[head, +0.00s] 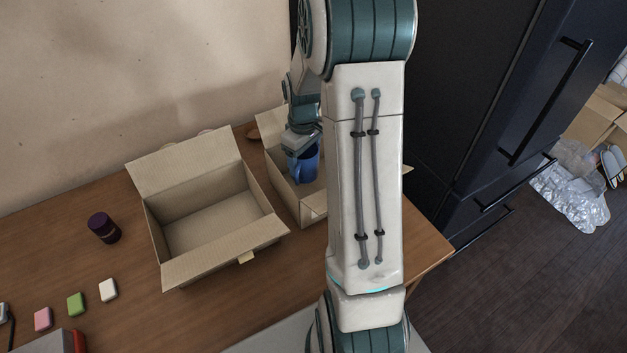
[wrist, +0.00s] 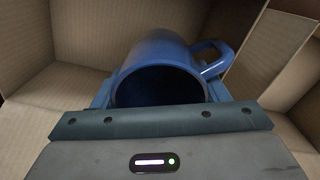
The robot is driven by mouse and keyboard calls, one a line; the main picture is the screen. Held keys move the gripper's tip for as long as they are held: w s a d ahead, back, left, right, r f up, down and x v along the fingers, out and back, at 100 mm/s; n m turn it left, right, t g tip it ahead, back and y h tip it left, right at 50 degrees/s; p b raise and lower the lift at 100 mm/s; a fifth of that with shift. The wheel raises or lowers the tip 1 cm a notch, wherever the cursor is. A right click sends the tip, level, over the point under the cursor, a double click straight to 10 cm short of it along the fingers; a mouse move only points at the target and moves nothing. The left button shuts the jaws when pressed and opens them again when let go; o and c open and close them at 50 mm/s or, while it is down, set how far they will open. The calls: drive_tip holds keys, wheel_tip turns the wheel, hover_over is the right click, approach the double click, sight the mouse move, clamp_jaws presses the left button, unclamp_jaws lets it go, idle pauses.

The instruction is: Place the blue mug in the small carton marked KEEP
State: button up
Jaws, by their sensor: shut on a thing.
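The blue mug (head: 305,164) is in my gripper (head: 297,150), over the right-hand carton (head: 315,206). In the wrist view the mug (wrist: 165,70) shows its open mouth toward the camera and its handle to the right, with my gripper (wrist: 160,105) shut on it. Cardboard walls (wrist: 75,40) surround the mug in that view. My arm hides the right part of this carton in the head view. I cannot tell whether the mug touches the carton floor, and no KEEP marking is readable.
A larger open, empty carton (head: 205,213) stands just left on the wooden table (head: 150,320). A dark purple cup or jar (head: 103,228) and small pink, green and white blocks (head: 76,304) lie further left. A dark fridge (head: 470,110) stands right of the table.

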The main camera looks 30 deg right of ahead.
drive_tip(key=shift+f, duration=3.95)
drive_tip(key=shift+f, duration=0.1)
drive_tip(key=o, duration=1.2)
drive_tip(key=shift+c, duration=0.2)
